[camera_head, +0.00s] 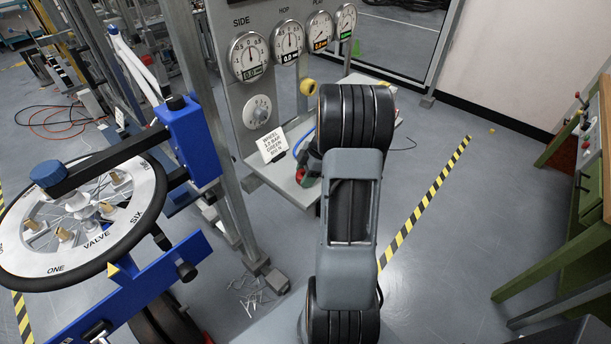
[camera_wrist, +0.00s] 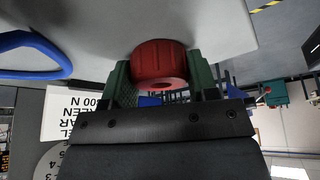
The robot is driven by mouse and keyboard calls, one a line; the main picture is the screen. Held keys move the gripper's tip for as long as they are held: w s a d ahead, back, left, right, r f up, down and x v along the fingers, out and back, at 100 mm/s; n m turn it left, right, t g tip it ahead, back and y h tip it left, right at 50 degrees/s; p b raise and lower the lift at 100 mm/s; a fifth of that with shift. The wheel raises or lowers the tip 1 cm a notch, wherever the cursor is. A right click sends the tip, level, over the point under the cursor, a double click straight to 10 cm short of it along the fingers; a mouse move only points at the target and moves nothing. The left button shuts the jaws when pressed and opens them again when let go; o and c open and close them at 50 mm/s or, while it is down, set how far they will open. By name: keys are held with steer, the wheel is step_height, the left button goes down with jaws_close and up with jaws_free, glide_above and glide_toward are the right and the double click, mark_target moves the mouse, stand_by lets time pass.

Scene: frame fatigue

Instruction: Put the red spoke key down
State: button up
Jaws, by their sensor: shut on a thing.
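The red spoke key (camera_wrist: 158,62) is a short ribbed red cylinder with a hole in its end. In the wrist view it sits between the two green fingers of my gripper (camera_wrist: 160,78), which are shut on it. The key is close to a pale grey surface; I cannot tell whether it touches. In the head view my gripper (camera_head: 306,178) is mostly hidden behind my arm, over the small grey shelf (camera_head: 278,181) below the dials. Only a bit of red and green shows there.
A blue loop (camera_wrist: 40,52) lies beside the key on the grey surface. A white printed card (camera_head: 272,146) stands at the shelf's left. A spoked wheel (camera_head: 30,262) in a blue stand is at left. A green bench (camera_head: 570,235) is at right. Floor between is clear.

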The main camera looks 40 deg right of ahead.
steer(key=shift+s+a+f, duration=0.1)
steer(key=shift+s+f, duration=0.2)
steer(key=shift+f, duration=0.35)
steer(key=o, duration=1)
steer(key=shift+w+f, duration=0.1)
steer(key=shift+f, duration=0.05)
steer(key=shift+r+p, duration=0.65)
steer(key=shift+w+d+r, duration=0.1)
steer(key=shift+d+r, duration=0.15)
steer(key=shift+r, duration=0.05)
steer(key=v, duration=1.1)
steer(key=s+a+r+m+h, duration=0.1)
steer(key=a+r+m, duration=0.15)
steer(key=a, duration=0.55)
steer(key=s+a+r+m+h, duration=0.1)
steer(key=a+r+m+h, duration=0.1)
steer(key=a+m, duration=0.35)
steer(key=s+a+f+m+t+h, duration=0.1)
steer(key=s+a+m, duration=0.4)
steer(key=s+a, duration=0.3)
steer(key=shift+s+a+f+t+b, duration=0.15)
steer(key=shift+a+t+b, duration=0.2)
steer(key=shift+a, duration=1.5)
